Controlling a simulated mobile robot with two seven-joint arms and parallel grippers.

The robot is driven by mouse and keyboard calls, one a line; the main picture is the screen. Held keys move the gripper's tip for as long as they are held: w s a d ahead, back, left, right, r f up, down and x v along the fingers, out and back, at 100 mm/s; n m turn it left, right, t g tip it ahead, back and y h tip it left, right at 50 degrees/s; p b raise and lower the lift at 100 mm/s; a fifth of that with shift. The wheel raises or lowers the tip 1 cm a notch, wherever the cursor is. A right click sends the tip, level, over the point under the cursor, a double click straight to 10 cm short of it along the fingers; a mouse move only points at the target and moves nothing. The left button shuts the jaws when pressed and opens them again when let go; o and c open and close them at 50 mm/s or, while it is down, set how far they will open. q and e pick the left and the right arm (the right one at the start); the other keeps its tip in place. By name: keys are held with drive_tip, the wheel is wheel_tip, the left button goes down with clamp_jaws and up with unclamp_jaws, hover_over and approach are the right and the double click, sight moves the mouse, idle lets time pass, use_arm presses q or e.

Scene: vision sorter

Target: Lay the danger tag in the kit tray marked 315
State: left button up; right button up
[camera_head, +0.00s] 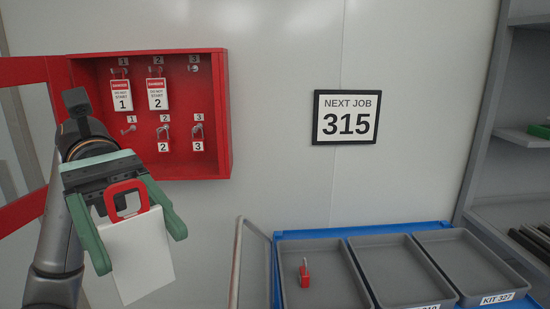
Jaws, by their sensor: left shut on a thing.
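A tag with a plain white body (139,255) and a red looped top is in my left gripper (139,250). The gripper is shut on it in front of the red cabinet, and the side I see bears no print. Two danger tags, number 1 (121,95) and number 2 (157,94), hang in the cabinet. Three grey kit trays stand at the lower right. The left tray (335,263) holds a small red padlock-like item (304,277), and its label is out of view. The middle tray's label (428,307) is cut off. My right gripper is not in view.
The open red cabinet (222,120) has an empty upper hook 3 (194,68). A wall sign (346,117) reads "NEXT JOB 315". The right tray (470,262) is empty and marked KIT 327. A blue surface (360,230) bears the trays, with a pale rail (236,265) to their left. Grey shelving stands right.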

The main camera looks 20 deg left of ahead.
use_arm(q)
drive_tip(key=w+d+f+n+t+h, duration=0.1)
drive_tip(key=w+d+f+n+t, duration=0.4)
drive_tip(key=w+t, duration=0.1)
drive_tip(key=w+f+n+t+y, duration=0.1)
drive_tip(key=w+f+n+t, duration=0.1)
drive_tip(key=f, duration=0.5)
drive_tip(key=w+f+n+t+y+p, duration=0.1)
drive_tip(key=w+f+n+t, duration=0.1)
drive_tip(key=f+t, duration=0.2)
drive_tip(key=w+a+f+n+t+p, duration=0.1)
drive_tip(key=w+f+n+t, duration=0.1)
drive_tip(key=f, duration=0.8)
drive_tip(key=shift+w+t+y, duration=0.4)
drive_tip(key=shift+w, duration=0.2)
